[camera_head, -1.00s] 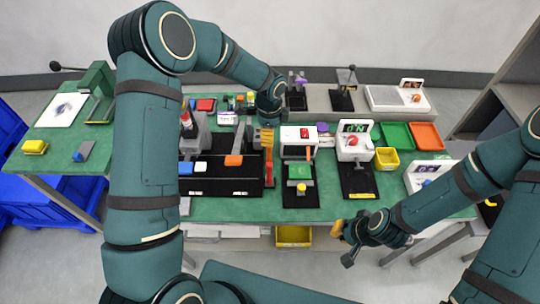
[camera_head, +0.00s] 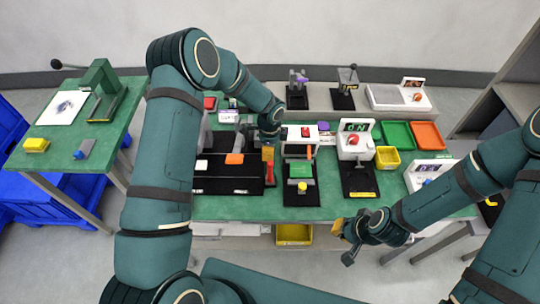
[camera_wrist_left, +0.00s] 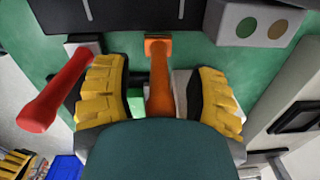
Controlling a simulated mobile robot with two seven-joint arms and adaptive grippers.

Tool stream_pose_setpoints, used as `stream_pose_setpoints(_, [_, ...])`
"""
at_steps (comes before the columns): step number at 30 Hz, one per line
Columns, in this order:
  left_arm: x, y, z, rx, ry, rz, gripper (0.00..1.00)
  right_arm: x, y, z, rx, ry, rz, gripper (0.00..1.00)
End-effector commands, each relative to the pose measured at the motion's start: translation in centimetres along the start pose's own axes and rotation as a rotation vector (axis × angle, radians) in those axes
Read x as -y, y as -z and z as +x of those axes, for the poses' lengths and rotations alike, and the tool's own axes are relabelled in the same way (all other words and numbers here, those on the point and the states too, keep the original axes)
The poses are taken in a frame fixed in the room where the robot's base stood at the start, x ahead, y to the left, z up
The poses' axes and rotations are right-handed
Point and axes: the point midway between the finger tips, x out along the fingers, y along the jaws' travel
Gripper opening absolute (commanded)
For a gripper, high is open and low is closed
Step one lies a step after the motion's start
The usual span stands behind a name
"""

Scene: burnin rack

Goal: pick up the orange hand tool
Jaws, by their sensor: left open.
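In the left wrist view the orange hand tool (camera_wrist_left: 160,75) has its handle between the two yellow fingers of my left gripper (camera_wrist_left: 161,68). The fingers are open, with a gap on each side of the handle. The tool's far end meets a small orange head by the green bench top. In the head view my left gripper (camera_head: 267,152) is over the bench beside the black tray; I cannot clearly make out the orange tool there. My right gripper (camera_head: 341,240) is off the bench's front edge; its finger opening is unclear.
A red handle (camera_wrist_left: 60,90) stands close outside the left finger in the wrist view. A grey box with two round lamps (camera_wrist_left: 255,24) is at upper right. The black tray (camera_head: 228,185), a black-based fixture (camera_head: 302,197) and a yellow bin (camera_head: 387,157) crowd the bench.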

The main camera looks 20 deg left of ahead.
Motion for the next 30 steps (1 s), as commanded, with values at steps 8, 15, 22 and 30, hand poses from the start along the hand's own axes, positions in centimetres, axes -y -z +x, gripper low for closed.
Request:
stream_pose_setpoints(8, [0.0,0.0,0.0,0.000,0.000,0.000,0.00,0.0,0.0,0.0,0.000,0.000,0.000,0.00])
stream_pose_setpoints(15, [0.0,0.0,-0.1,0.000,0.000,0.000,0.00,0.0,0.0,0.0,0.000,0.000,0.000,0.00])
stream_pose_setpoints(22, [0.2,0.0,-1.8,-0.001,0.003,-0.001,0.00,0.0,0.0,0.0,0.000,0.000,0.000,0.00])
stream_pose_setpoints(30, [0.3,0.0,-7.0,-0.002,0.004,-0.001,0.00,0.0,0.0,0.0,0.000,0.000,0.000,0.00])
